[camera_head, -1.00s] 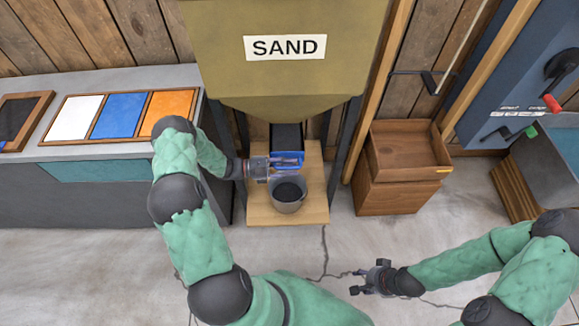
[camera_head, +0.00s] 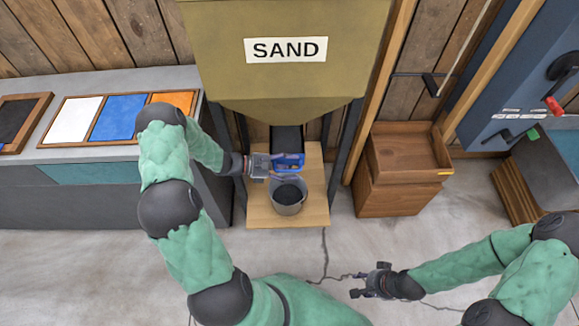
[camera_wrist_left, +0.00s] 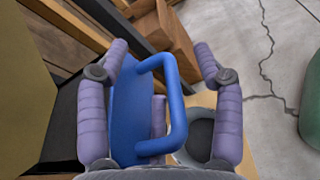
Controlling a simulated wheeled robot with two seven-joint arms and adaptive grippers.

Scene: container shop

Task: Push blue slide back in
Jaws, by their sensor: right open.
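The blue slide (camera_head: 290,162) sits under the dark spout of the sand hopper. In the left wrist view it shows as a blue plate with a looped handle (camera_wrist_left: 178,108). My left gripper (camera_head: 284,168) is at the slide from the left. Its two purple fingers (camera_wrist_left: 160,50) are spread wide, with the handle between them and a gap at the right finger. Whether the left finger touches the plate, I cannot tell. My right gripper (camera_head: 371,281) is open and empty, low over the floor at front right.
A grey bucket (camera_head: 288,209) with dark contents stands on a wooden board (camera_head: 258,213) just below the slide. Dark hopper legs flank it. A wooden box (camera_head: 392,197) stands to the right, and a counter with coloured panels (camera_head: 120,118) to the left.

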